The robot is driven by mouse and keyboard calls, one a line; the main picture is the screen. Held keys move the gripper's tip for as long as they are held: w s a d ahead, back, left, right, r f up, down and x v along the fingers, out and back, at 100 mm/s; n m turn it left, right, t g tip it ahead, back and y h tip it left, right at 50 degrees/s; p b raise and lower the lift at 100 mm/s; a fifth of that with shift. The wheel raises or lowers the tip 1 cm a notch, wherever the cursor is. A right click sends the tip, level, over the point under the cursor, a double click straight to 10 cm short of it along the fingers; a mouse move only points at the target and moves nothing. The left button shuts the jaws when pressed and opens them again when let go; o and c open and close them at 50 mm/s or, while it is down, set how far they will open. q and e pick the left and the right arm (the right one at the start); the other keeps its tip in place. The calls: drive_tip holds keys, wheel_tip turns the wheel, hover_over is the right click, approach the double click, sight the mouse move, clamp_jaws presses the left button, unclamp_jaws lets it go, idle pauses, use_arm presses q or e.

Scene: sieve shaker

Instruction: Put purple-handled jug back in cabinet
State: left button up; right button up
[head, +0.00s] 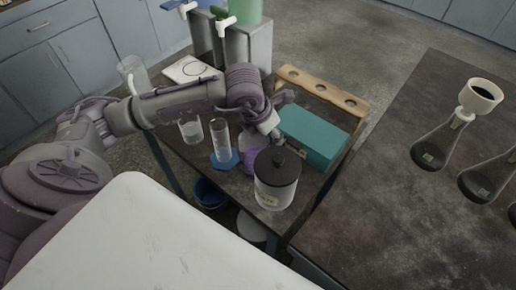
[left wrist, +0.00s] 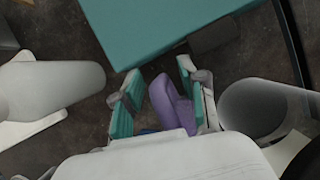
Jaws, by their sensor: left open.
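A purple piece (head: 249,160), which looks like the jug's handle, shows on the dark cart top between a clear cylinder and a lidded jar; the jug's body cannot be made out. My left gripper (head: 270,125) reaches down over the cart just above it. In the left wrist view my left gripper (left wrist: 158,88) is open, with the purple piece (left wrist: 172,105) between its teal-padded fingers, nearer the right one. Whether they touch cannot be told. Grey-blue cabinets (head: 65,60) stand at the far left. My right gripper is not in view.
The jar (head: 275,190) with a black lid, the clear cylinder (head: 221,145) on a blue base, a beaker (head: 190,130) and a teal box (head: 315,138) crowd the gripper. A dark bench (head: 400,215) with flasks is at right. A white surface (head: 150,245) lies in front.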

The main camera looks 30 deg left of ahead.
use_arm(q)
clamp_jaws()
drive_tip(key=shift+r, duration=0.2)
idle(0.6)
